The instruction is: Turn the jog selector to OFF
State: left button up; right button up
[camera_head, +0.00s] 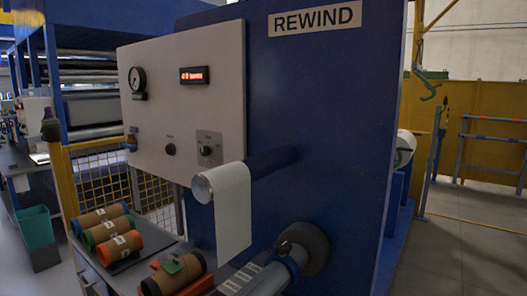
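The rotary selector (207,150) sits on a small grey plate at the lower right of the white control panel (225,95). It is most likely the jog selector, but its labels are too small to read and I cannot tell which position it points to. A dark round knob or button (170,149) is to its left on the same panel. Neither of my grippers shows in the head view.
A roller with hanging white film (233,205) juts out just below the selector. Above are a gauge (137,80) and a red-lit display (194,75). Brown rolls with coloured ends (110,230) lie on the bench at lower left. Open floor (465,260) is at right.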

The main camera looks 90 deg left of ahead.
aim_at(205, 150)
jog(key=i+u, duration=0.1)
jog(key=u, duration=0.3)
jog(key=i+u, duration=0.15)
jog(key=u, duration=0.25)
jog(key=i+u, duration=0.1)
jog(key=u, duration=0.3)
jog(key=i+l+u, duration=0.1)
jog(key=u, duration=0.3)
jog(key=i+l+u, duration=0.1)
jog(key=u, duration=0.3)
jog(key=i+u, duration=0.25)
jog(key=u, duration=0.2)
jog(key=i+l+u, duration=0.2)
jog(key=u, duration=0.2)
jog(key=i+l+u, duration=0.2)
jog(key=u, duration=0.25)
jog(key=i+l+u, duration=0.2)
jog(key=u, duration=0.25)
jog(key=i+l+u, duration=0.1)
jog(key=l+u, duration=0.3)
jog(key=j+z, duration=0.1)
jog(key=z, duration=0.6)
